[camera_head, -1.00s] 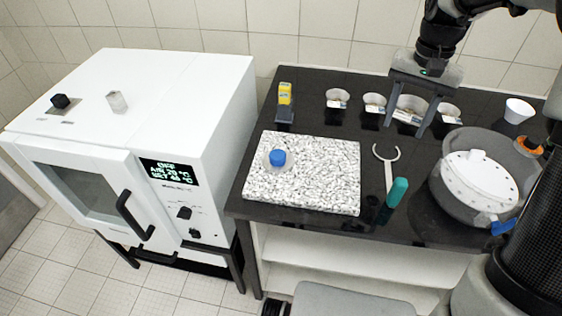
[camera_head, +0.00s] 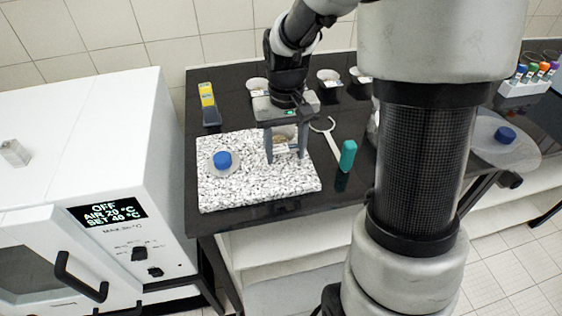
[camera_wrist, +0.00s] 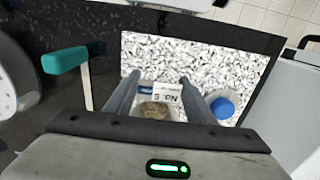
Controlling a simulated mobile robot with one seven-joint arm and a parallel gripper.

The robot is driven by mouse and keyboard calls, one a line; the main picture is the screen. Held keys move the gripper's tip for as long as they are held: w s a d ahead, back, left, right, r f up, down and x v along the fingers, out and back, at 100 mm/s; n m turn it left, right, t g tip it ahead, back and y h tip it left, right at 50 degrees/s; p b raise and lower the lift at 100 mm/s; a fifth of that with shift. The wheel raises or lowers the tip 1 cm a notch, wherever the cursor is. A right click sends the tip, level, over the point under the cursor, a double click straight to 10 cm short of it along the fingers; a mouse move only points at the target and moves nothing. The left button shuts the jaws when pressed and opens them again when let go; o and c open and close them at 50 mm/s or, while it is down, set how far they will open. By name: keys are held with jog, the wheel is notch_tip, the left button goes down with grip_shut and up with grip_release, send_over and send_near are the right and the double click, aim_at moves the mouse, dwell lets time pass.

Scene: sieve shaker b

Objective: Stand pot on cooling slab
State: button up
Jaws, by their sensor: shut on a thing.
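The cooling slab (camera_head: 240,188) is a white and black speckled block on the dark bench; it also shows in the wrist view (camera_wrist: 200,60). My gripper (camera_head: 287,160) is over the slab's right part, pointing down. It is shut on a small pot (camera_head: 285,140) with a pale label and brownish contents. In the wrist view the pot (camera_wrist: 157,110) sits between the fingers, and its label reads "No. 5". I cannot tell whether the pot's base touches the slab. A clear vessel with a blue cap (camera_head: 222,160) stands on the slab's left part, apart from the pot.
Several white pots, one of them here (camera_head: 328,82), stand along the back of the bench. A yellow and grey item (camera_head: 209,104) is behind the slab. A teal-handled tool (camera_head: 347,156) lies right of it. A white oven (camera_head: 130,170) stands left; a tube rack (camera_head: 525,82) is far right.

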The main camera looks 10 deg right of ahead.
jog(key=shift+f, duration=1.9)
jog(key=shift+f+b, duration=0.2)
jog(key=shift+b, duration=0.2)
jog(key=o, duration=1)
jog(key=shift+o, duration=0.2)
